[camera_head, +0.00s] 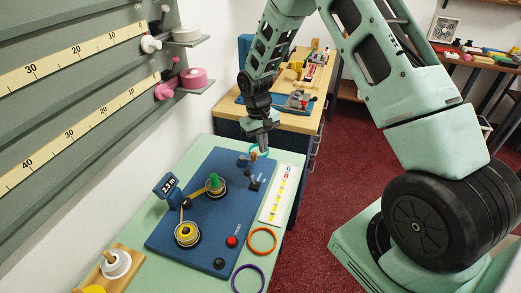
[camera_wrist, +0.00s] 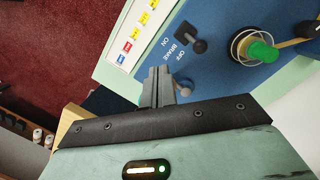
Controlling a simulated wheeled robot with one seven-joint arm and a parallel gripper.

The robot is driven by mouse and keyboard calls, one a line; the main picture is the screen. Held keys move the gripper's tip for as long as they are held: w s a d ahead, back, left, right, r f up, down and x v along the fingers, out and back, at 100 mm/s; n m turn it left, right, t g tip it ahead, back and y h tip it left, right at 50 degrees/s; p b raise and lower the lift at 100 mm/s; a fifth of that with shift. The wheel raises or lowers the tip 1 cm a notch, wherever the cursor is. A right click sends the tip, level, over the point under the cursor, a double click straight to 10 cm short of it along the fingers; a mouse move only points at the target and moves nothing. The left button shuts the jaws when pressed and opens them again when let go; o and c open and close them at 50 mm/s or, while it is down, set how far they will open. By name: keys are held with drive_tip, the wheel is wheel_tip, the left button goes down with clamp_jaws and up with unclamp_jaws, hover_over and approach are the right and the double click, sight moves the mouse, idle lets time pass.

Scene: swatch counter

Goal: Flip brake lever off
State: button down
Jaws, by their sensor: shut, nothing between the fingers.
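The brake lever (camera_wrist: 198,46) is a small black lever with a round knob on the blue board. It stands beside the printed words BRAKE, ON and OFF, its knob seemingly leaning to the OFF side; the exact tilt is hard to judge. In the head view the lever (camera_head: 254,184) is small, near the board's right edge. My gripper (camera_wrist: 157,82) is shut and empty, apart from the lever. In the head view my gripper (camera_head: 263,149) is over the board's far end, beyond the lever. A grey knob (camera_wrist: 185,89) shows close beside the fingers.
The blue board (camera_head: 165,244) also carries a green-topped post (camera_head: 214,181), a yellow reel (camera_head: 187,234), a display (camera_head: 167,186) and a red button (camera_head: 232,241). A white label strip (camera_head: 275,197) lies to its right. Orange (camera_head: 262,239) and purple (camera_head: 248,279) rings lie nearer.

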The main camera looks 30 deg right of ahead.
wheel_tip(320, 180, up, 9)
drive_tip(key=w+a+b, duration=0.1)
drive_tip(key=w+b, duration=0.1)
drive_tip(key=shift+a+f, duration=0.2)
idle(0.4)
